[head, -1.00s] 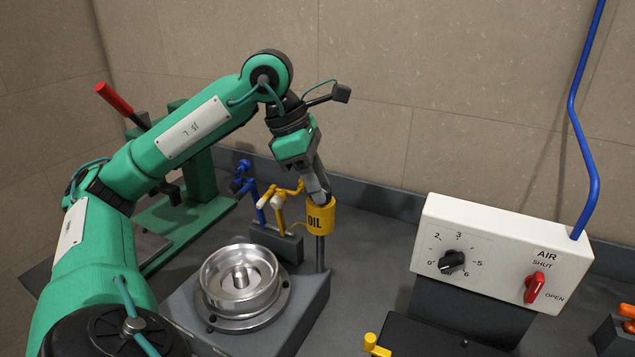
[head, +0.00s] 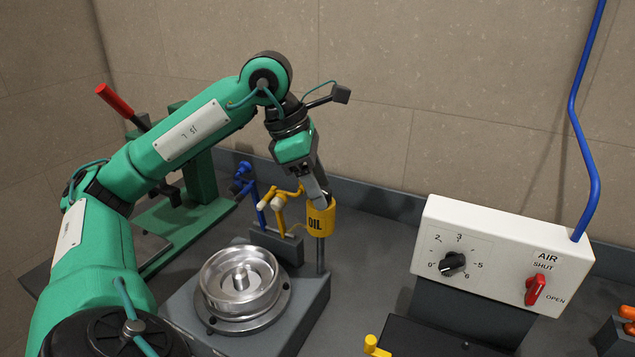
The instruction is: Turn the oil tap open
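The yellow cup marked OIL (head: 319,222) stands on a thin grey post at the back right corner of the grey block (head: 310,312). My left gripper (head: 320,197) comes down from above, its fingers at the cup's top rim. The fingertips overlap the rim in the head view, and I cannot tell whether they touch it or hold anything. A separate tap handle on the cup is not visible. A yellow pipe fitting with a pale end (head: 279,202) stands just left of the cup, beside a blue one (head: 247,183). My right gripper is not in view.
A round metal dish (head: 240,282) sits on the block. A green press (head: 185,205) with a red-handled lever stands back left. A white AIR panel (head: 495,257) with a black dial and red switch stands at right. Bench between cup and panel is clear.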

